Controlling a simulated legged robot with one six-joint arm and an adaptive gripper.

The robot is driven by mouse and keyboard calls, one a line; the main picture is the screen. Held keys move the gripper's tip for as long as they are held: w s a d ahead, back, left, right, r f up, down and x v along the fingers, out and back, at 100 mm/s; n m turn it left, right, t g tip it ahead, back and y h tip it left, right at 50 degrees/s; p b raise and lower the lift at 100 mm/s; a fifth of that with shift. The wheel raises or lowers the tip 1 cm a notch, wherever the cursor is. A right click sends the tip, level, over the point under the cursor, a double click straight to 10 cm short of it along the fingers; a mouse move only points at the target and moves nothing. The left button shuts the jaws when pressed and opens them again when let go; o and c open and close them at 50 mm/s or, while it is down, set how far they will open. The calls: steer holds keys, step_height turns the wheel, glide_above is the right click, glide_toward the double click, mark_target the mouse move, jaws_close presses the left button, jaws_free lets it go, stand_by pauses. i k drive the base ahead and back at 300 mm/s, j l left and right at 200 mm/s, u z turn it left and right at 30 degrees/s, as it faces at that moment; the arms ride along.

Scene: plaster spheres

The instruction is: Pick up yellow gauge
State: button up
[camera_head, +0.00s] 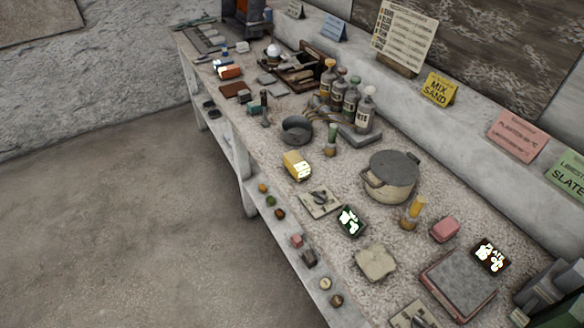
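A small yellow box-shaped object (297,165) with a pale bright patch on its face sits near the front edge of the bench. It looks like the yellow gauge, but its markings are too small to read. A second yellow item (415,210), upright with a darker base, stands farther right beside the lidded pot. My gripper is not in view.
The long bench (335,245) is crowded. A dark bowl (297,129), a lidded pot (391,177), several bottles (350,98) and a dark device with a green-white face (350,220) stand around the yellow box. The floor (130,230) at left is clear.

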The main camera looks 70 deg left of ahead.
mark_target(296, 165)
steer(key=u, duration=0.5)
steer(key=k+j+u, duration=0.1)
steer(key=u, duration=0.4)
steer(key=j+u, duration=0.1)
steer(key=u, duration=0.35)
steer(key=j+u, duration=0.1)
steer(key=u, duration=0.4)
steer(key=j+u, duration=0.1)
steer(key=u, duration=0.4)
steer(key=z, duration=2.2)
steer(key=l+u, duration=0.1)
steer(key=u, duration=2.1)
steer(key=j+z, duration=0.1)
steer(key=j, duration=0.55)
